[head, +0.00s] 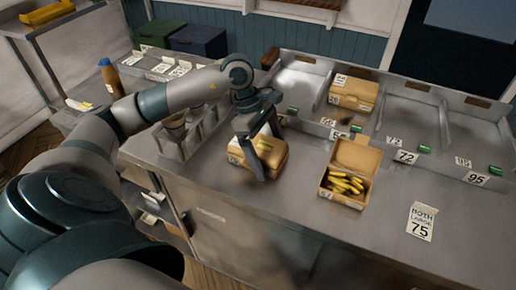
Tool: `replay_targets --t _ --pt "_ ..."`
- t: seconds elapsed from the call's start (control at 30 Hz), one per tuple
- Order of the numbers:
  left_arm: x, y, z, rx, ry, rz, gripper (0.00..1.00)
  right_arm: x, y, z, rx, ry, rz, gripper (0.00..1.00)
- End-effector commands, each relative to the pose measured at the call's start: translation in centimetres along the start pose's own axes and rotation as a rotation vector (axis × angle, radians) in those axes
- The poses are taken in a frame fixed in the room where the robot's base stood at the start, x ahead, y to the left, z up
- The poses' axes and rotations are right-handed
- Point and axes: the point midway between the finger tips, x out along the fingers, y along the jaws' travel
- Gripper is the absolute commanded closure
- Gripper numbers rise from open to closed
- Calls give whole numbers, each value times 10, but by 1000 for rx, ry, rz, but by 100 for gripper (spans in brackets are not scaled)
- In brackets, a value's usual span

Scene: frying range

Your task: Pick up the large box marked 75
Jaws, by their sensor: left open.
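My left gripper (264,150) is open and reaches down over a closed brown box (276,158) on the steel counter. One finger hangs in front of the box's near side; the other is partly hidden behind it. I cannot tell whether the fingers touch the box. Its small label at the left is too small to read. A white card (421,222) reading "LARGE 75" lies on the counter at the right. Another closed box (354,90) with white labels sits in a rear bay. My right gripper is not in view.
An open box (356,157) of yellow pieces stands right of the gripper. Steel bays (412,113) with numbered tags, including 72 and 95, line the back. A metal holder (177,150) stands at the left, and a brown bottle (109,78) beyond. The counter's front right is mostly clear.

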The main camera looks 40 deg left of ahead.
Motion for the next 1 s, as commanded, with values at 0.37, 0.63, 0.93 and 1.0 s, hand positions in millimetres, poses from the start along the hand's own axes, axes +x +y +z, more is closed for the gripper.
replay_targets --t 0.37,0.63,0.93,1.0 --pt "0 0 0 0 0 0 16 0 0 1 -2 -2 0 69" --pt "-1 0 0 0 0 0 59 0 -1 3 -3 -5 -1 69" --pt "-4 0 2 1 0 1 59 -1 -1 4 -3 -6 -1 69" --pt "-8 0 3 1 0 0 59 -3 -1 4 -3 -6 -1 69"
